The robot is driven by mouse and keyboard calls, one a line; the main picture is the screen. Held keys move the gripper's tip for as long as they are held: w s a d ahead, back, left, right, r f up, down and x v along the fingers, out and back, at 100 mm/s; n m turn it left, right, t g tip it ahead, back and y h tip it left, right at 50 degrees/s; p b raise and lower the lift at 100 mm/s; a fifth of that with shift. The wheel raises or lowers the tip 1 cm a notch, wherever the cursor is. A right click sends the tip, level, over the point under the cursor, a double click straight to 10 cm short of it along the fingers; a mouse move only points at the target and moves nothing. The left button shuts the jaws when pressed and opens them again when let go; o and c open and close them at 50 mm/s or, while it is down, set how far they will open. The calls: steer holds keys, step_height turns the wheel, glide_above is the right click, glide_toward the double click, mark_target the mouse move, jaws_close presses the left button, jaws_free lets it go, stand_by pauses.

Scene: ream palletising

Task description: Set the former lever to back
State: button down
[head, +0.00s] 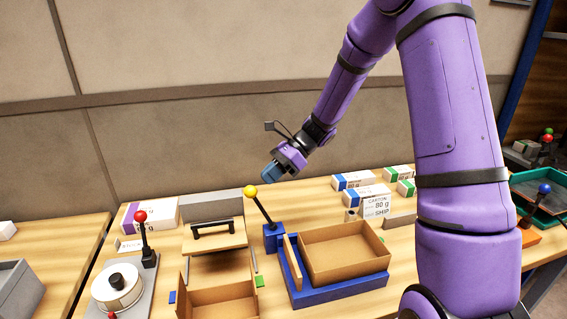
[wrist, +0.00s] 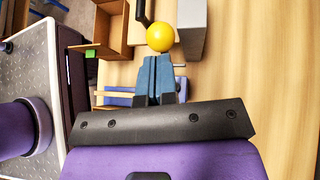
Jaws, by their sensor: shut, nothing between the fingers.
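The lever with a yellow ball knob (head: 250,191) stands on a blue base (head: 274,237), beside the blue former (head: 335,288) that holds an open brown carton (head: 345,250). Its black rod leans to the left and up in the head view. My gripper (head: 267,176) is shut and empty, its blue fingers pointing down near the knob, a little above and right of it in the head view. In the wrist view the yellow knob (wrist: 160,38) sits just beyond the closed fingertips (wrist: 157,60). I cannot tell whether they touch.
A red-knobbed lever (head: 141,217) stands at the left, and a blue-knobbed one (head: 544,189) at the far right. A black-handled tray (head: 214,235) is left of the former. Labelled cartons (head: 360,197) stand behind it. Bare wooden table (head: 310,192) lies behind the lever.

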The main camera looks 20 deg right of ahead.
steer(key=shift+x, duration=1.35)
steer(key=shift+w+a+f, duration=0.1)
steer(key=shift+a, duration=0.4)
steer(key=shift+w+a+f, duration=0.1)
steer(key=shift+a+f, duration=0.05)
steer(key=shift+a, duration=0.4)
steer(key=a+r+v, duration=0.1)
steer(key=v, duration=1.3)
steer(key=s+a+r+n+h, duration=0.3)
steer(key=s+r+n+h, duration=0.45)
steer(key=s, duration=0.65)
steer(key=s+d+r+n+t+h, duration=0.1)
steer(key=s+r+n+t+h, duration=0.1)
steer(key=s+n, duration=0.4)
steer(key=s+d+r+n+t+h, duration=0.1)
steer(key=s+n, duration=0.4)
steer(key=s, duration=0.5)
step_height(320, 180, up, 2)
steer(key=d+t, duration=0.1)
steer(key=t, duration=0.1)
steer(key=shift+r+n+t+h, duration=0.2)
steer(key=shift+n+t+h, duration=0.1)
steer(key=shift+n+h, duration=0.05)
